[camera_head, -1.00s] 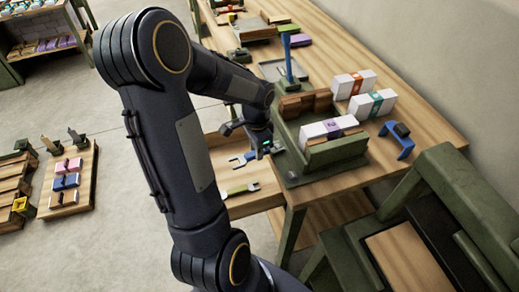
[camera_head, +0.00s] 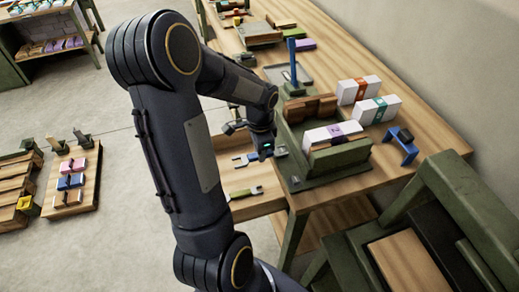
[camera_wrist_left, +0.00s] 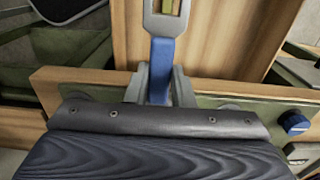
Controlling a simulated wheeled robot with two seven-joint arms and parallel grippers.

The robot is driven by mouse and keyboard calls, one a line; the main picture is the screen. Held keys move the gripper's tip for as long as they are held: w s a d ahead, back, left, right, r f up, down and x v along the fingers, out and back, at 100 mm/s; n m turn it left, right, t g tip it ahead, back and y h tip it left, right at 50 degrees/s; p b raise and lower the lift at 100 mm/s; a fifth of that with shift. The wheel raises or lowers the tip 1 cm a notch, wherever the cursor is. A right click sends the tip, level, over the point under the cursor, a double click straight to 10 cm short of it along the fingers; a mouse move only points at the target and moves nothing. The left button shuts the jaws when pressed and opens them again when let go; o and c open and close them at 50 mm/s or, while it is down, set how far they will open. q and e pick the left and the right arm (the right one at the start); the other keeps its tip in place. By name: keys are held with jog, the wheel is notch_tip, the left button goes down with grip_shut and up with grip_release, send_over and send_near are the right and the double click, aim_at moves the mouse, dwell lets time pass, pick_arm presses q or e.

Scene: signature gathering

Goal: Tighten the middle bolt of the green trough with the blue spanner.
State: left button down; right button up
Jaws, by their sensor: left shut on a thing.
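The blue spanner shows in the left wrist view, its blue handle (camera_wrist_left: 160,70) between my left gripper's grey fingers (camera_wrist_left: 160,84) and its grey head beyond them. In the head view the blue spanner (camera_head: 240,160) lies low over the wooden drawer below the bench top. My left gripper (camera_head: 263,150) is shut on it, its fingertips partly hidden by my wrist. The green trough (camera_head: 350,155) stands on the bench to the right, holding a white block. I cannot make out its middle bolt. My right gripper is not in view.
A green-handled spanner (camera_head: 246,191) lies in the drawer in front. White wrapped blocks (camera_head: 358,89) and a blue stand (camera_head: 400,148) are on the bench (camera_head: 435,125). A blue post (camera_head: 292,60) rises behind the trough. A green frame (camera_head: 450,190) is at the right.

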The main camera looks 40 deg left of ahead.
pick_arm(q)
jog(key=shift+r, duration=0.1)
jog(key=shift+r+p, duration=1.85)
jog(key=shift+r, duration=0.35)
